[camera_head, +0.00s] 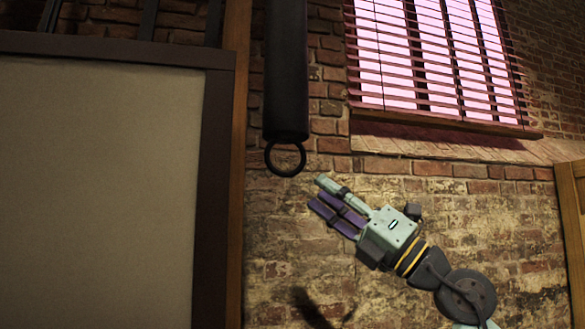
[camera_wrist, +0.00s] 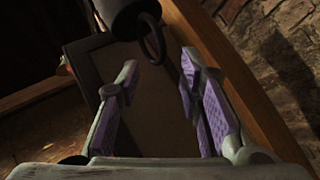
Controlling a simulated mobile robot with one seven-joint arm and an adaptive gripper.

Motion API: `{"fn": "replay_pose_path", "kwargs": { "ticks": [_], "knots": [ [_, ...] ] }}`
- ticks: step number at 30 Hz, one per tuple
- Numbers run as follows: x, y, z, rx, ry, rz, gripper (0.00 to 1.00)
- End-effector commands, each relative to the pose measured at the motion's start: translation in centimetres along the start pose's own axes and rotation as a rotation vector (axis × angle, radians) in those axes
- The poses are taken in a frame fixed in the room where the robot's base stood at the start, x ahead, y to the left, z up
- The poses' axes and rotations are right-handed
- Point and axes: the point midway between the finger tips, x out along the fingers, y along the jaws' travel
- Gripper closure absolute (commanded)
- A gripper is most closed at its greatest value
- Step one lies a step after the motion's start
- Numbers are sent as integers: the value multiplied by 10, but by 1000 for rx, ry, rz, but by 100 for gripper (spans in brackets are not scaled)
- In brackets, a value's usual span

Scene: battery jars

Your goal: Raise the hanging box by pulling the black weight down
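The black weight (camera_head: 286,75) is a long dark cylinder hanging upright at the top centre of the head view. A black ring (camera_head: 286,160) hangs from its lower end. My gripper (camera_head: 318,195) is to the right of the ring and slightly lower, pointing up and left, apart from it. In the wrist view my gripper (camera_wrist: 159,65) has its purple-padded fingers spread and empty. The ring (camera_wrist: 154,42) shows beyond and just above the fingertips, between their lines, under the weight (camera_wrist: 124,14). I cannot make out the hanging box in either view.
A large dark-framed beige panel (camera_head: 95,190) fills the left of the head view, with a wooden post (camera_head: 236,150) along its right side. A brick wall (camera_head: 480,220) stands behind, with a blinded window (camera_head: 435,60) at upper right. Open space surrounds my gripper.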

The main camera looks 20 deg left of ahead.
Motion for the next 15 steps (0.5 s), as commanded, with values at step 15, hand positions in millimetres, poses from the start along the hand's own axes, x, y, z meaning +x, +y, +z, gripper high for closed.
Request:
{"fn": "replay_pose_path", "kwargs": {
  "ticks": [15],
  "knots": [
    [80,1,1,1,-1,1,67]
  ]
}}
